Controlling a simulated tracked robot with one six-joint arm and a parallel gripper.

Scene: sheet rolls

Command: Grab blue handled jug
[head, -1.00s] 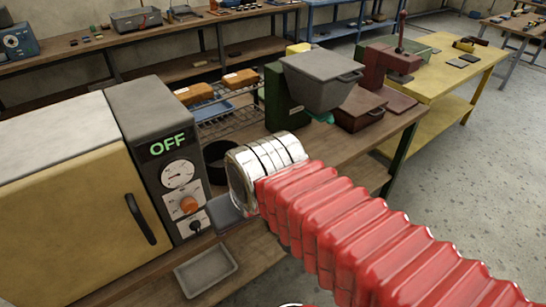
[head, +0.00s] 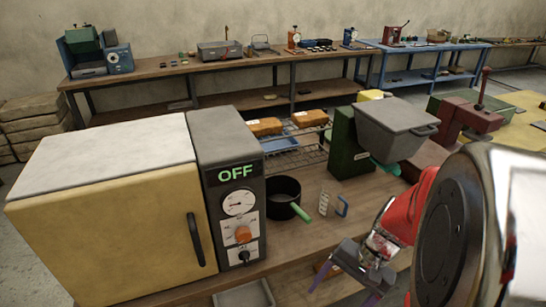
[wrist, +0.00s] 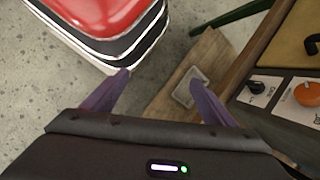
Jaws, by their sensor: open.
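A small jug shows in the head view on the bench, right of the dark pot. Its blue handle (head: 342,206) is clear to see; its body looks transparent, with pale markings (head: 323,203). My gripper (head: 345,287) is in front of the bench's near edge, lower and nearer than the jug, and apart from it. Its purple fingers are spread with nothing between them. In the wrist view, my gripper (wrist: 158,82) points down past the floor and a wooden shelf; the jug is not seen there.
A yellow oven (head: 110,215) with an "OFF" panel stands left. A dark pot (head: 285,198) with a green handle sits beside it. A green machine with a grey hopper (head: 395,125) stands behind the jug. A grey tray (wrist: 190,88) lies below.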

